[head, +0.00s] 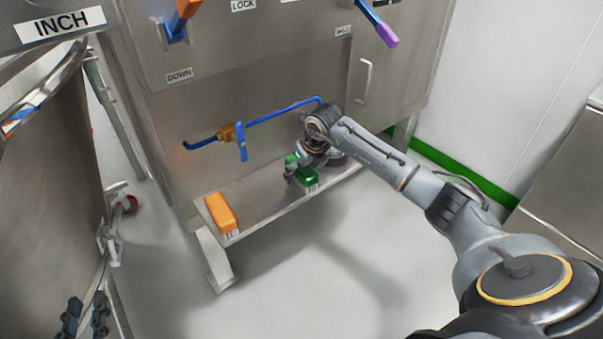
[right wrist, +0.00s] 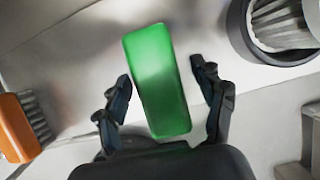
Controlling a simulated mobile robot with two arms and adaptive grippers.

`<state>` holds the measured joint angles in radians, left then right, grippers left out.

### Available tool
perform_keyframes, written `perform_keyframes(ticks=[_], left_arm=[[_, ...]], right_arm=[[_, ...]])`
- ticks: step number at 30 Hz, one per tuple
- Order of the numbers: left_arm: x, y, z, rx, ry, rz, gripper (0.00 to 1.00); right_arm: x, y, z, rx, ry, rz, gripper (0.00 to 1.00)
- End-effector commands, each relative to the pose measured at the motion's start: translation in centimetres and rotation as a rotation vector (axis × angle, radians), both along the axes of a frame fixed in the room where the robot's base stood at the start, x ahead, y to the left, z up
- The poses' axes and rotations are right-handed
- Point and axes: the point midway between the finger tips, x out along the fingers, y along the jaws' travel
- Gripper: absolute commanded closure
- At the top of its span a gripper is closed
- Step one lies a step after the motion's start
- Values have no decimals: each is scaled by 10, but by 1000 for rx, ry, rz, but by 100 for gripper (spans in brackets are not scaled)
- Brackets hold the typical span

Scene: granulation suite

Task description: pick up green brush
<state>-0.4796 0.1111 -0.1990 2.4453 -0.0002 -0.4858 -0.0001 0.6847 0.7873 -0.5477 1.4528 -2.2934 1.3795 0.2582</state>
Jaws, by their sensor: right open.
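The green brush (head: 308,183) lies on the low steel shelf of the machine, partly covered by my right gripper (head: 302,168) in the head view. In the right wrist view the green brush (right wrist: 156,80) shows its smooth green back, lying lengthwise between the two fingers of my right gripper (right wrist: 161,75). The fingers are open, with a visible gap on each side of the brush. My left gripper (head: 86,316) is at the lower left of the head view, its two dark fingers apart, far from the brush.
An orange brush (head: 221,213) lies on the same shelf (head: 262,205) to the left; it also shows in the right wrist view (right wrist: 14,128). A dark round container with pale bristles (right wrist: 284,28) stands near the green brush. A blue pipe (head: 275,113) runs above the shelf.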

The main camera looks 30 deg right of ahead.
Motion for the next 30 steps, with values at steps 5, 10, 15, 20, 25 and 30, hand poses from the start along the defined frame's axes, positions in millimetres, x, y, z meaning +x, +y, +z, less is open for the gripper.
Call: perform_keyframes(ticks=[5, 10, 15, 20, 25, 30], left_arm=[[0, 0, 1, -2, -9, 0, 74], [0, 0, 2, -4, -11, -1, 74], [0, -1, 2, -4, -12, -1, 74], [0, -1, 2, -4, -12, -2, 74], [0, -1, 2, -4, -12, -2, 74], [1, -1, 3, -4, -13, -2, 74]], right_arm=[[0, 0, -2, 0, 0, 0, 31], [0, 0, -3, 0, 0, 0, 31], [0, 0, -3, 0, 0, 0, 47], [0, 0, -3, 0, 0, 0, 80], [0, 0, -2, 0, 0, 0, 92], [0, 0, -1, 0, 0, 0, 92]])
